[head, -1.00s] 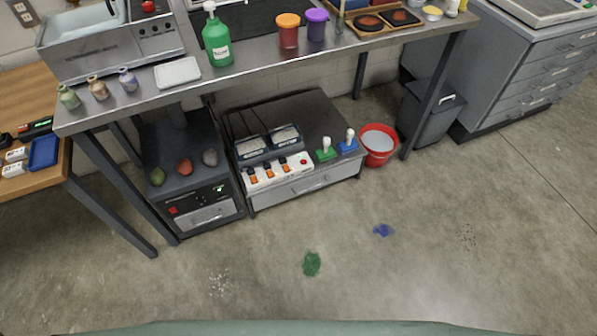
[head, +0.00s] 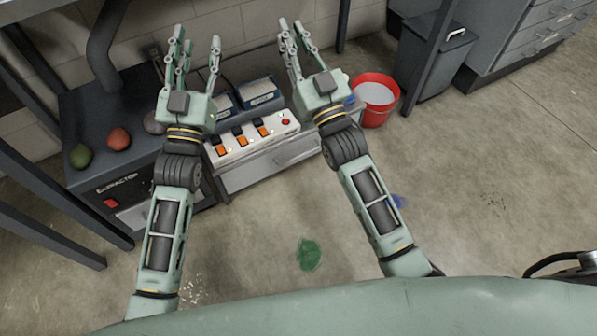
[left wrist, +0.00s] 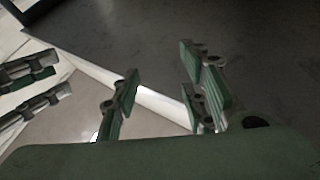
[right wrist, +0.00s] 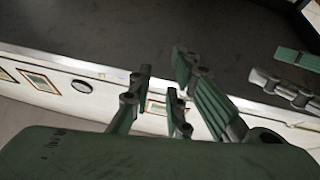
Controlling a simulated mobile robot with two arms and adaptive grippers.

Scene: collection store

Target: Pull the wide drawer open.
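The wide drawer (head: 262,168) is the light grey front of the low cabinet under the bench, in the head view. It looks shut. My right arm covers its right end. My left gripper (head: 198,42) is open and empty, raised in front of the cabinet area, left of the drawer in the picture. My right gripper (head: 298,30) is open and empty, above the drawer's right part in the picture. Neither gripper is on the drawer. The left gripper's fingers (left wrist: 160,62) and the right gripper's fingers (right wrist: 162,62) show apart in their wrist views.
A white switch strip (head: 250,138) with orange switches lies on the cabinet's front edge. An extractor unit (head: 115,190) stands left, with a green (head: 81,156) and a red lump (head: 119,138) on top. A red bucket (head: 374,100) and grey bin (head: 437,60) stand right.

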